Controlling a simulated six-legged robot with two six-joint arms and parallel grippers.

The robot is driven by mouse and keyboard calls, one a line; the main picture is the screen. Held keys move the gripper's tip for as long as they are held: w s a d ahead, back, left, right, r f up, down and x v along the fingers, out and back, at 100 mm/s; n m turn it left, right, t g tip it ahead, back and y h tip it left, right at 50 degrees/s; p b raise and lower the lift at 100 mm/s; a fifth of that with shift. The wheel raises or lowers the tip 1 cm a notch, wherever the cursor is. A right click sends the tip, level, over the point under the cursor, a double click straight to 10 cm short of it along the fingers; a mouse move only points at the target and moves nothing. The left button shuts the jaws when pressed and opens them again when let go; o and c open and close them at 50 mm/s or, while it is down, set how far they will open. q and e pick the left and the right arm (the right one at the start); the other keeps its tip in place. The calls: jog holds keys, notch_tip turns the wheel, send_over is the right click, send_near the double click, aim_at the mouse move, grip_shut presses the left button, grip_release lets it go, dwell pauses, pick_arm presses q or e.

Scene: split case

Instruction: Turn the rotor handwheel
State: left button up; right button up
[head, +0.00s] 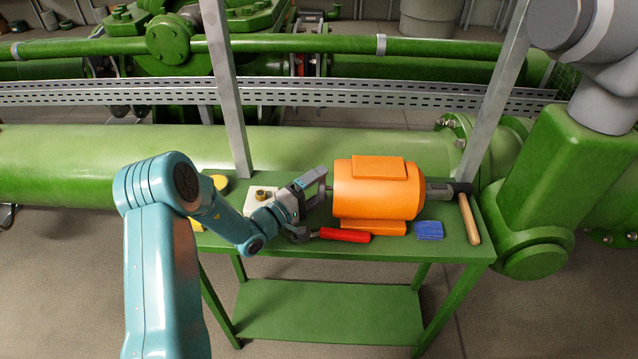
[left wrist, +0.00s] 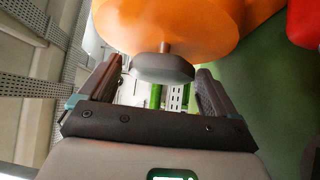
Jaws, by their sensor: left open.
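The orange motor (head: 375,192) lies on its side on the green table. A grey handwheel (left wrist: 163,68) on a short shaft sticks out of its end in the left wrist view. In the head view my left gripper mostly hides this end. My left gripper (head: 312,204) is at the motor's left end, with its jaws apart. In the left wrist view the fingers of my left gripper (left wrist: 157,80) stand on either side of the handwheel, with a visible gap at each side. My right gripper is not in view.
On the green table (head: 440,252) a red-handled tool (head: 345,235) lies in front of the motor. A blue block (head: 429,230) and a wooden-handled hammer (head: 469,218) lie to the right. A pale plate with a brass fitting (head: 262,193) is at the left. Grey posts rise behind.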

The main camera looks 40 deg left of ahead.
pick_arm(q)
jog(key=shift+w+d, duration=0.15)
jog(key=shift+w, duration=0.2)
jog(key=c, duration=1)
jog(key=shift+o, duration=0.2)
jog(key=shift+r, duration=0.1)
